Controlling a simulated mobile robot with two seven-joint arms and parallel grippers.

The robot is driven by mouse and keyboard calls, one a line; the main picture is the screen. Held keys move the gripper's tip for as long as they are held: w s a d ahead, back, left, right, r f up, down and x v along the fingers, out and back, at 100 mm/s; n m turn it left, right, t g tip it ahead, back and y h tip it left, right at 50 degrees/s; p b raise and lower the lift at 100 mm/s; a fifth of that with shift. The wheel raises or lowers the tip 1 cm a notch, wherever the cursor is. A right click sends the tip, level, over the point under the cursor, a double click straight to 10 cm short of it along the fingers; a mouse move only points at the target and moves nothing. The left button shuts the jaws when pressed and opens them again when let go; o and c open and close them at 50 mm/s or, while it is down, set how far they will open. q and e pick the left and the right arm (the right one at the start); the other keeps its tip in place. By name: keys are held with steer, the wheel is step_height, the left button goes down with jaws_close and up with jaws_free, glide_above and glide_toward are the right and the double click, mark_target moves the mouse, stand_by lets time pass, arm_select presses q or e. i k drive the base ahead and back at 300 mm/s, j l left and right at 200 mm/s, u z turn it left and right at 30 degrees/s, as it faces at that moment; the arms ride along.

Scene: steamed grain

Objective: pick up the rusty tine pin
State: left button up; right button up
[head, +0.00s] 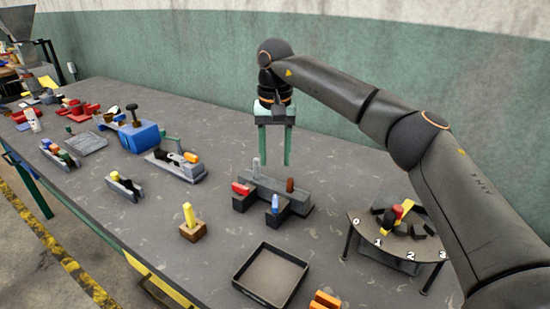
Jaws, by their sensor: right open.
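A rusty brown pin (290,185), which looks like the tine pin, stands upright at the right end of a dark grey block fixture (264,186). The fixture also bears a grey pin (256,167), a red piece (241,188) and a blue pin (275,204). My right gripper (273,163) points down with its two green fingers apart and nothing between them. It hangs over the back of the fixture, to the upper left of the rusty pin. I cannot tell its exact height above the fixture. My left gripper is not in view.
A black tray (271,293) lies in front of the fixture, and a yellow pin in a wooden block (190,229) stands at its left. A small numbered stand (365,249) with mixed pieces is at the right. Grey fixtures and a blue device (139,136) stand farther left.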

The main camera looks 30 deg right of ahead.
mark_target(290, 190)
steer(key=k, duration=1)
